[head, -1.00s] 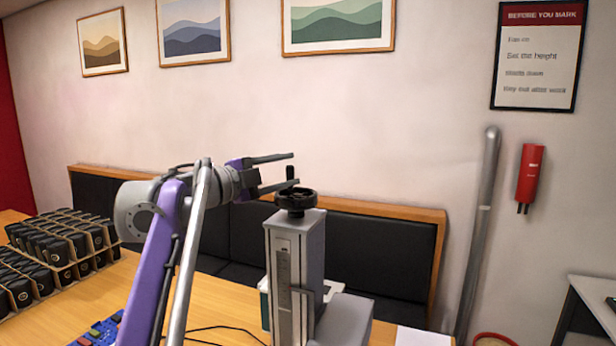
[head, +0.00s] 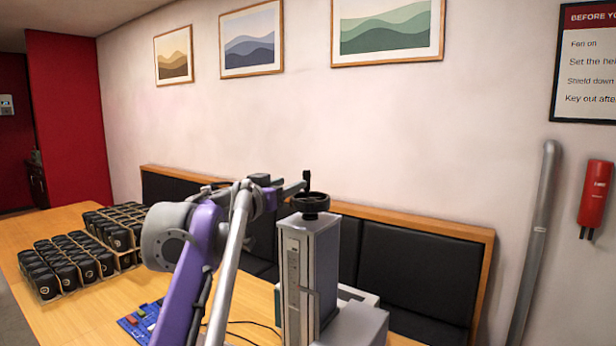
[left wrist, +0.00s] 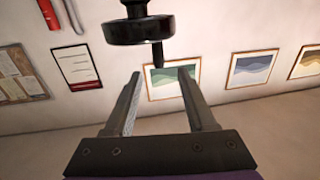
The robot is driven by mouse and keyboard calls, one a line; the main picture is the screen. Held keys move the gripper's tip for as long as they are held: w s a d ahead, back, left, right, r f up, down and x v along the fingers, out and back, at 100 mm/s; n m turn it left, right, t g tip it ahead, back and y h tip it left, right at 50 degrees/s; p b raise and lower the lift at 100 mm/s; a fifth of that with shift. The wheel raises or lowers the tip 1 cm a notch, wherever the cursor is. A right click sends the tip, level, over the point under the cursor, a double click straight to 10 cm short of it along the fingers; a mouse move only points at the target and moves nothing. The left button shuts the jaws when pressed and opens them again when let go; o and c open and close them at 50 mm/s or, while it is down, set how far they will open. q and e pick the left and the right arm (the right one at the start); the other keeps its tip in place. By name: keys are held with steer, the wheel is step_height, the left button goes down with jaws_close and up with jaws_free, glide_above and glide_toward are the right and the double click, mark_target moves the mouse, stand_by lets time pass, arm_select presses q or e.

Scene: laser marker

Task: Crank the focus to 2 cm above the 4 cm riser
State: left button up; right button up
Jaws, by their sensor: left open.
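The laser marker's grey column (head: 310,275) stands on the table, with a scale strip (head: 293,268) on its face too small to read. A black crank wheel (head: 311,204) with an upright handle peg (head: 307,181) tops it. My left gripper (head: 299,188) is at the peg's height, to its left. In the left wrist view, the open fingers (left wrist: 160,76) point toward the wheel (left wrist: 138,30); the peg (left wrist: 158,54) lines up with the gap between the fingertips. Whether they touch it, I cannot tell. The 4 cm riser cannot be made out. My right gripper is out of view.
Cardboard trays of black items (head: 70,262) cover the table's left part. A blue board (head: 140,322) and black cables lie near my arm. A padded bench (head: 415,275) and the wall are behind the column. A grey pipe (head: 535,245) stands at right.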

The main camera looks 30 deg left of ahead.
mark_target(304, 177)
arm_select(q)
steer(key=w+p, duration=0.1)
steer(key=w, duration=0.7)
steer(key=shift+a+r+p, duration=0.1)
steer(key=shift+r+p, duration=0.1)
steer(key=shift+p, duration=0.2)
steer(key=shift+w+f, duration=0.2)
steer(key=shift+w, duration=0.3)
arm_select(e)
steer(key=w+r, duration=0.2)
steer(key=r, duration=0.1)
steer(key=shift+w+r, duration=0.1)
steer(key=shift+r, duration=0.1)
arm_select(q)
steer(key=shift+s, duration=0.1)
steer(key=shift+c, duration=0.7)
jaws_close()
